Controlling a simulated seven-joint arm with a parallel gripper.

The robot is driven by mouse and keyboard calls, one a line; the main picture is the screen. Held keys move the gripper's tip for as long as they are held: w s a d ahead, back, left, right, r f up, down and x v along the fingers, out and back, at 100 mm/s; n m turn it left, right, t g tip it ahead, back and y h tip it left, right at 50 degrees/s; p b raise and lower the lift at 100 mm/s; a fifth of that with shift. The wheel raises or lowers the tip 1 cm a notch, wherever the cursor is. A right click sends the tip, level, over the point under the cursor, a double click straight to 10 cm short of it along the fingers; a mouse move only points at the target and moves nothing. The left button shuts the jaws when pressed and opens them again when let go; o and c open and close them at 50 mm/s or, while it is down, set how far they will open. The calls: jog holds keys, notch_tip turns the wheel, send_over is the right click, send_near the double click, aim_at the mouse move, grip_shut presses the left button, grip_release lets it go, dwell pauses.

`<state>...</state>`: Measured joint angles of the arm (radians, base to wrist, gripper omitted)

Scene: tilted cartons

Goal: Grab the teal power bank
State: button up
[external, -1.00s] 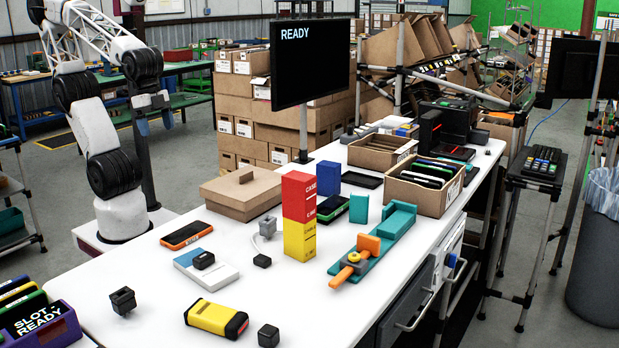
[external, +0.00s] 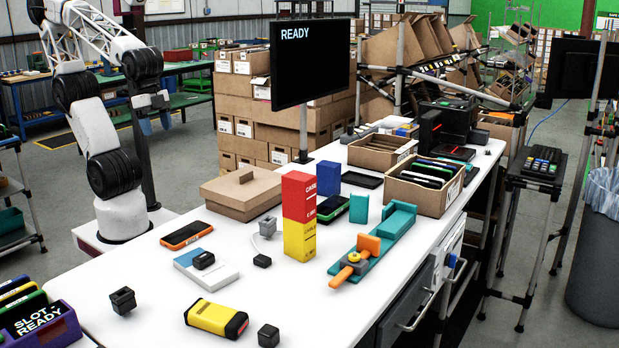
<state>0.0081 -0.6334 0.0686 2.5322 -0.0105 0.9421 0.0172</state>
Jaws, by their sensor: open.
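A small upright teal block (external: 359,208), which looks like the teal power bank, stands on the white bench right of the red-and-yellow carton stack. Its front face is plain and nothing touches it that I can see. A longer teal fixture (external: 385,240) with an orange toggle clamp (external: 357,258) lies just in front and to its right. My gripper (external: 154,118) is raised at the far left, beyond the bench's back edge and well away from the teal block. It is open and its jaws look empty, though small in this view.
Red and yellow cartons (external: 299,215) stand stacked left of the teal block, with a blue carton (external: 328,180) behind. An open box of phones (external: 430,185) stands right.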

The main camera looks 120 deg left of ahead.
jog(key=shift+c, duration=0.3)
jog(key=w+a+f+m+t+y, duration=0.15)
jog(key=w+a+m, duration=0.3)
jog(key=w, duration=0.45)
jog(key=w+a+f+m+t, duration=0.1)
jog(key=w+a+m+t, duration=0.15)
jog(key=w+m, duration=0.5)
jog(key=w+a+f+m+t+y, duration=0.15)
jog(key=w+a+m, duration=0.3)
jog(key=w, duration=0.65)
jog(key=w+a+f+m+t, duration=0.1)
jog(key=w+a+f+m, duration=0.4)
jog(key=w+a+f+m+t, duration=0.2)
jog(key=w+a+f+m, duration=0.2)
jog(key=w+a+m, duration=0.1)
jog(key=w+a+f+m+t+y, duration=0.1)
jog(key=w+a+f+m, duration=0.4)
jog(key=shift+w+a+f+t, duration=0.25)
jog(key=shift+a+f, duration=0.05)
jog(key=shift+w+a+f+m, duration=0.15)
jog(key=shift+a+f+m, duration=0.2)
jog(key=shift+m, duration=0.1)
